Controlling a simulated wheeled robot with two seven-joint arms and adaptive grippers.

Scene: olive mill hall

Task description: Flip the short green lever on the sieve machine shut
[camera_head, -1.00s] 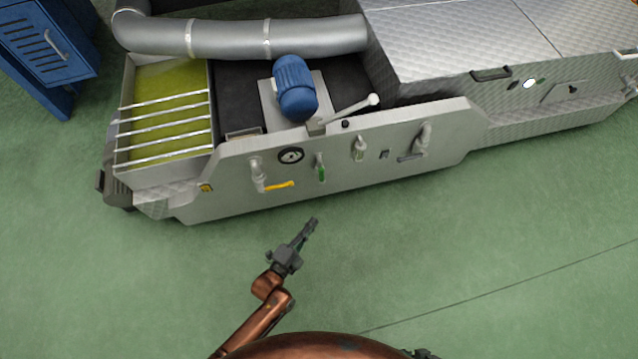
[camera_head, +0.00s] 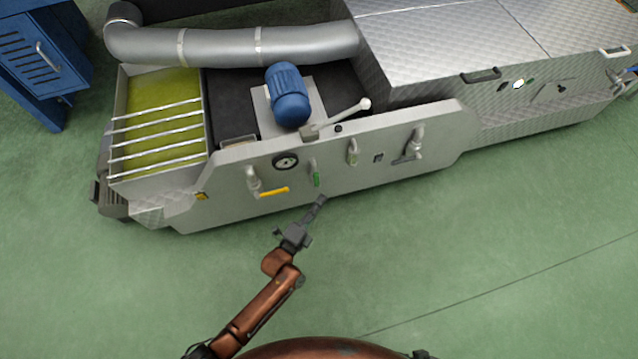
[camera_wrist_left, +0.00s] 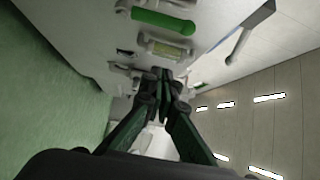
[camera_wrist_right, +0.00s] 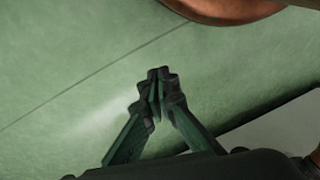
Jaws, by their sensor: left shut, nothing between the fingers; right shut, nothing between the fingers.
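The sieve machine (camera_head: 380,180) has a pale front panel with valves. The short green lever (camera_head: 316,179) hangs straight down from its valve, between the dial and a pale-handled valve. In the left wrist view the green lever (camera_wrist_left: 163,21) lies across the top, beyond the fingertips. My left gripper (camera_head: 320,202) is shut and empty, just below and slightly right of the lever in the head view, with no contact visible. It also shows in the left wrist view (camera_wrist_left: 163,76). My right gripper (camera_wrist_right: 158,76) is shut and empty over green floor, away from the machine.
A yellow lever (camera_head: 273,192) sits left of the green one, with a black dial (camera_head: 285,161) above. A pale-handled valve (camera_head: 353,152) and a dark-handled valve (camera_head: 410,155) are to the right. The green floor (camera_head: 480,270) before the machine is clear.

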